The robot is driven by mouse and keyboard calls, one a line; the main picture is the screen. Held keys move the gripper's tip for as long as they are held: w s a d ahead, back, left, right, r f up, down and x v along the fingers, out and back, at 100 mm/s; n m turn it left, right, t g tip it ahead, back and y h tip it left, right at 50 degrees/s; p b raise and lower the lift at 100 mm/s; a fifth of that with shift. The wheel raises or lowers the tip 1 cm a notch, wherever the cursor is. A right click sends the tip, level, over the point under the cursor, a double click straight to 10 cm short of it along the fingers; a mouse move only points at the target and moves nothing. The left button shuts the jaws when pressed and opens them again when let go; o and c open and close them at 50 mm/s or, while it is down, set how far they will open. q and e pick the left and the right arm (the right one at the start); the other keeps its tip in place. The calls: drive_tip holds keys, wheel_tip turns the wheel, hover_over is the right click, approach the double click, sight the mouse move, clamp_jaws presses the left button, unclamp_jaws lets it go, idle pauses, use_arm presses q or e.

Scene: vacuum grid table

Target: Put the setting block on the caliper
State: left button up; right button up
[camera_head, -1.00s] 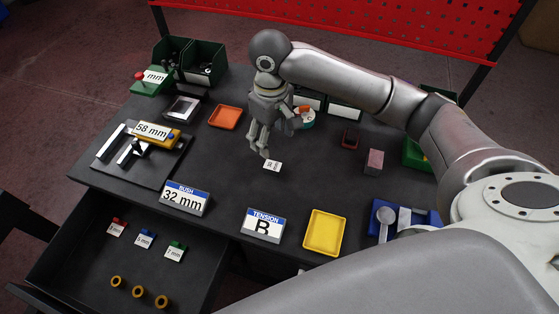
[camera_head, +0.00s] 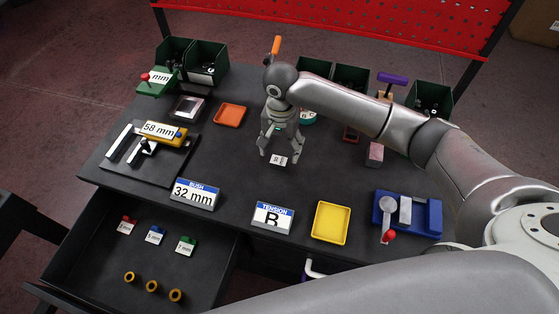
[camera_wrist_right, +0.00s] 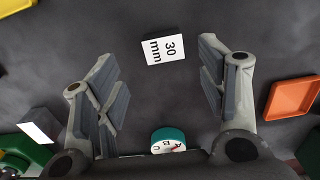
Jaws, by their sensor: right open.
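The setting block, a small block with a white top marked "30 mm", lies on the dark table (camera_head: 278,160). In the right wrist view the setting block (camera_wrist_right: 165,45) shows between my spread fingers, nearer their tips, touching neither. My right gripper (camera_head: 281,154) is open and empty, pointing down above the block. The caliper (camera_head: 160,134), with a yellow body showing "58 mm", lies on a dark plate at the left of the table, well left of my gripper. My left gripper is not in view.
An orange tray (camera_head: 230,115) lies between caliper and gripper. A teal dial (camera_head: 308,118) stands just behind the gripper. Signs "BUSH 32 mm" (camera_head: 195,194) and "TENSION B" (camera_head: 272,217), a yellow tray (camera_head: 331,222) and a blue fixture (camera_head: 408,214) line the front. An open drawer (camera_head: 80,262) sticks out front left.

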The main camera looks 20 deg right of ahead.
sight(279, 160)
drive_tip(key=f, duration=0.1)
drive_tip(key=f+p, duration=0.1)
drive_tip(key=f, duration=0.1)
drive_tip(key=f+p, duration=0.1)
drive_tip(key=f, duration=0.1)
drive_tip(key=shift+a, duration=0.3)
drive_tip(key=shift+f, duration=0.25)
drive_tip(key=shift+w, duration=0.1)
drive_tip(key=c, duration=1.3)
drive_tip(key=shift+r, duration=0.1)
